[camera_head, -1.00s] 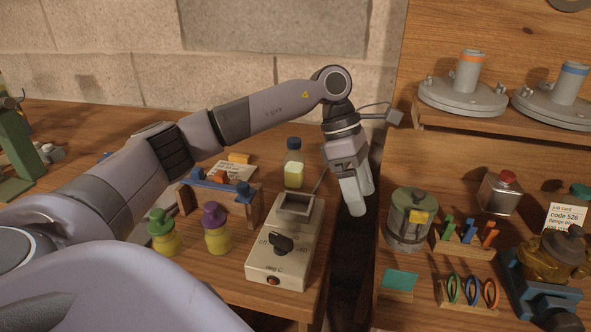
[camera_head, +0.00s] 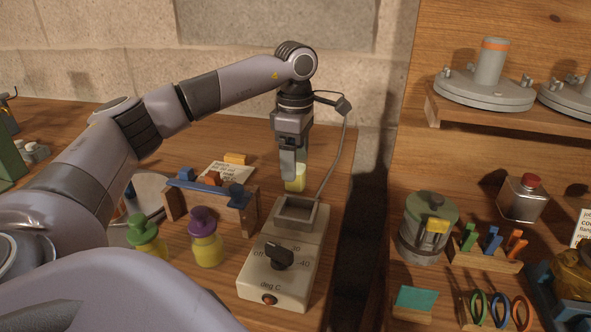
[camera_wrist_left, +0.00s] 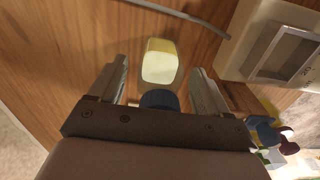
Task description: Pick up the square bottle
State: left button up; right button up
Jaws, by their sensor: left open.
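A small squarish bottle with pale yellow liquid (camera_head: 297,183) stands on the left bench, behind the heater box. My left gripper (camera_head: 289,165) points down in front of its upper part and hides its cap in the head view. In the left wrist view the bottle (camera_wrist_left: 159,62) and its dark blue cap (camera_wrist_left: 158,100) show between the two open fingers of the gripper (camera_wrist_left: 160,88). I cannot tell whether a finger touches it. Another square-sided bottle, clear with a red cap (camera_head: 522,200), stands on the right bench. My right gripper is not in view.
The heater box (camera_head: 280,265) with a dial and a square well stands close in front, with a grey cable behind it. A blue-topped wooden rack (camera_head: 212,192), a purple-capped jar (camera_head: 206,243) and a green-capped jar (camera_head: 147,238) are to the left. A dark gap separates the benches.

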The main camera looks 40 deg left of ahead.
pick_arm(q)
jog(key=shift+f, duration=0.25)
jog(key=c, duration=1.2)
jog(key=shift+o, duration=0.2)
jog(key=shift+r, duration=0.1)
